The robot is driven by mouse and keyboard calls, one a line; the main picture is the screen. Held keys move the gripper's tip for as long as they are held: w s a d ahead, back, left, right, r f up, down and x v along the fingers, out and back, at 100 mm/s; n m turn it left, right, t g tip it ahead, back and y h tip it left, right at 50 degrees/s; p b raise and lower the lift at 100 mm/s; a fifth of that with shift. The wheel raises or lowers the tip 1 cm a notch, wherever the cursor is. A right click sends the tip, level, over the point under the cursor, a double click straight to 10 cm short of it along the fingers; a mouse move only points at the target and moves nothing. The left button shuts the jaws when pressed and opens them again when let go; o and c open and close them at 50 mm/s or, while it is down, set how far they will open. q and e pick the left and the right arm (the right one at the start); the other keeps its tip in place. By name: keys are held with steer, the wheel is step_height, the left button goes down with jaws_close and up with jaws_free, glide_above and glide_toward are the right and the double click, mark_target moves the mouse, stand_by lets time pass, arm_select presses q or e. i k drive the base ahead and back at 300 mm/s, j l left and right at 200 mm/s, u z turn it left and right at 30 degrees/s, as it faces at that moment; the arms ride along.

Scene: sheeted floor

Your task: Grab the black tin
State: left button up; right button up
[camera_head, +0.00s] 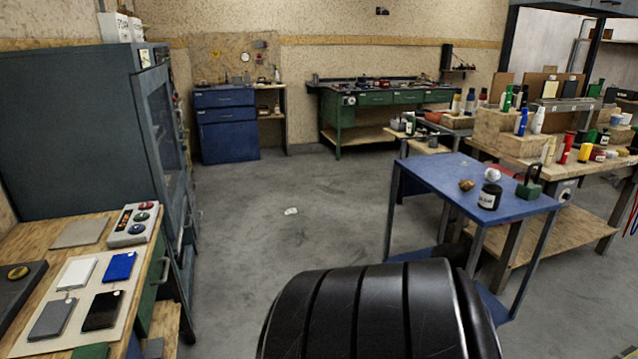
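A small black tin (489,196) with a pale label stands upright on the blue table (437,178) at the right of the head view. It stands near the table's front edge, apart from the things around it. Another small dark container with a pale label (410,125) shows farther back, on a low stand. Neither of my grippers is in view, so their distance from the tin cannot be told.
The blue table also holds a green padlock-shaped object (529,183), a whitish ball (492,174) and a brown lump (466,185). A crowded wooden bench (590,222) stands behind it. A wooden workbench (60,232) is at left. The middle floor is mostly clear.

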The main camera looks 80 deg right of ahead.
mark_target(490, 194)
steer(key=i+z, duration=0.1)
steer(key=z, duration=1.65)
